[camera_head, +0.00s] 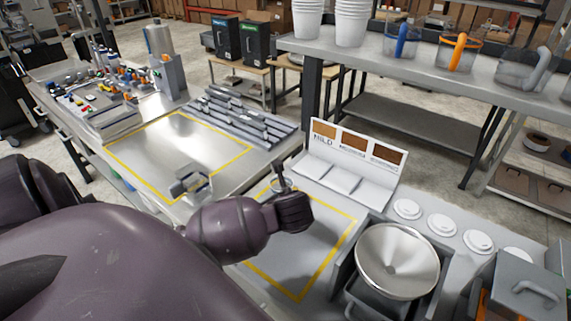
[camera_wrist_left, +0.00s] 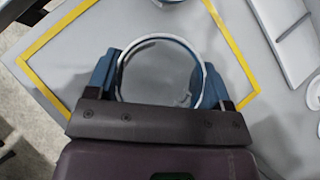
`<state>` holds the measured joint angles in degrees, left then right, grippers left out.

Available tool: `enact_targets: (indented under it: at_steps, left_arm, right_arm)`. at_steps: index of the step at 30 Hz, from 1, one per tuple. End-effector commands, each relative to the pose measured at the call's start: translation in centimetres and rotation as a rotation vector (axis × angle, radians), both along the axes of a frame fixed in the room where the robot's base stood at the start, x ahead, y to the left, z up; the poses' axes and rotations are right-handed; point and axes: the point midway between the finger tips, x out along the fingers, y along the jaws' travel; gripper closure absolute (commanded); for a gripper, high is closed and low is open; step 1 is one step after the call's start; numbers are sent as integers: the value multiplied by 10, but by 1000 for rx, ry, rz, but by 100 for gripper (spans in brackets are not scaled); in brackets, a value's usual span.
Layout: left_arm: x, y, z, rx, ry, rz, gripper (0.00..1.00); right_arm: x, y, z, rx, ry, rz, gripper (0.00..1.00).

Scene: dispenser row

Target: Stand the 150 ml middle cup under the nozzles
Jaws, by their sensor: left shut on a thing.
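My left gripper (camera_head: 280,183) is over the yellow-outlined area in front of the white stand in the head view. In the left wrist view its two blue fingers (camera_wrist_left: 160,68) are shut on a clear round cup (camera_wrist_left: 150,75) with a pale rim, one finger on each side. The cup shows only in small part in the head view, largely hidden by the gripper. I cannot read a volume mark on it. I cannot make out the nozzles for certain. My right gripper is not in view.
A white stand (camera_head: 308,172) with brown swatches and a "MILD" label stands behind the gripper. A metal funnel bowl (camera_head: 398,262) is to its right, beside several round white lids (camera_head: 442,225). Clear jugs (camera_head: 458,54) stand on the shelf. The left outlined area (camera_head: 150,165) has bare room.

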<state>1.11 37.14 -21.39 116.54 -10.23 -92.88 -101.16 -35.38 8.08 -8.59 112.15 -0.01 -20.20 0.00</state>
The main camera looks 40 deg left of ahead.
Motion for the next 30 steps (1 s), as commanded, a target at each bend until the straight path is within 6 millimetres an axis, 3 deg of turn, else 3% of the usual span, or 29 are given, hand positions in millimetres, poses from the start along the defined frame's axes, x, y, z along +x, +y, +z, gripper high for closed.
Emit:
enact_targets:
  at_steps: [9, 22, 23, 27, 30]
  left_arm:
    - [-1, 0, -38, 0, 3, 1, 52]
    - [0, 0, -43, 1, 2, -1, 52]
    - [0, 0, -44, 1, 2, 1, 25]
    - [0, 0, -43, 0, 2, 0, 3]
    - [0, 0, -43, 0, 2, 0, 1]
  right_arm:
    - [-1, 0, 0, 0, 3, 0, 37]
    - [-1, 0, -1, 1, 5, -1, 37]
    - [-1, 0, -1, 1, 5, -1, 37]
    - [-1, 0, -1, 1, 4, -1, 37]
    - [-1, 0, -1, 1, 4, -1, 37]
